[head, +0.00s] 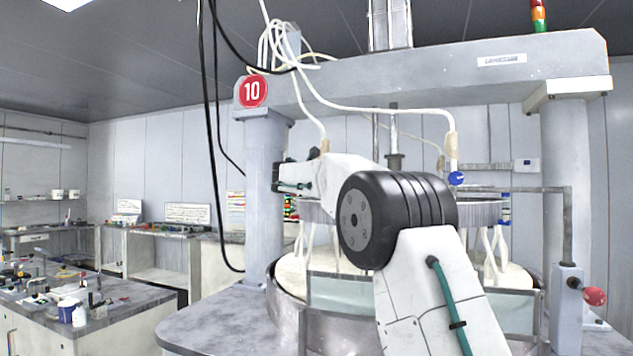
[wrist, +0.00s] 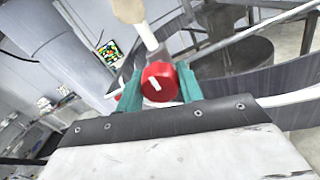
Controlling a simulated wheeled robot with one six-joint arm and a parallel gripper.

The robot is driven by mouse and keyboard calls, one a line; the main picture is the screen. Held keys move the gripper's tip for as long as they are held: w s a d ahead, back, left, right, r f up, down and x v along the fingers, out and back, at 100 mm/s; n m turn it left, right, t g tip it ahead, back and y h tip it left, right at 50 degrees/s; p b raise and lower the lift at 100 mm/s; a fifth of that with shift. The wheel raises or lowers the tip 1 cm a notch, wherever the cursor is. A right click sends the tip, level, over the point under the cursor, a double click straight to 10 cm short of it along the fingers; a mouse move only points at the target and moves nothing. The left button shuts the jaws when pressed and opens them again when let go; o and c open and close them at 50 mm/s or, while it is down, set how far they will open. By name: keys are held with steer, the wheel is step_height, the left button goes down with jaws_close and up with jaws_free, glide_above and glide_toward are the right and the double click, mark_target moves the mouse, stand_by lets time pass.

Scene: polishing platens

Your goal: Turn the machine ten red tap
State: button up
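The red tap (wrist: 159,82) is a round knob with a white mark, below a white hose with a tan sleeve (wrist: 130,8), in the wrist view. My gripper (wrist: 160,75) has its two teal fingers on either side of the knob, very close to it. I cannot tell whether they touch it. In the head view my gripper (head: 296,182) is at the left of the machine, partly seen, and the red tap does not show there. The number 10 sign (head: 252,91) is on the machine's left column.
A blue tap (head: 456,178) hangs from another hose on the right. The round basin (head: 306,320) is behind my arm. A red knob (head: 594,296) sticks out at the far right. Black cables (head: 216,150) hang at the left. A cluttered bench (head: 130,295) stands left.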

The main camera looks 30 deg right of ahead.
steer(key=shift+c, duration=1)
steer(key=shift+m, duration=0.3)
steer(key=m, duration=0.4)
steer(key=shift+m, duration=2)
steer(key=o, duration=1)
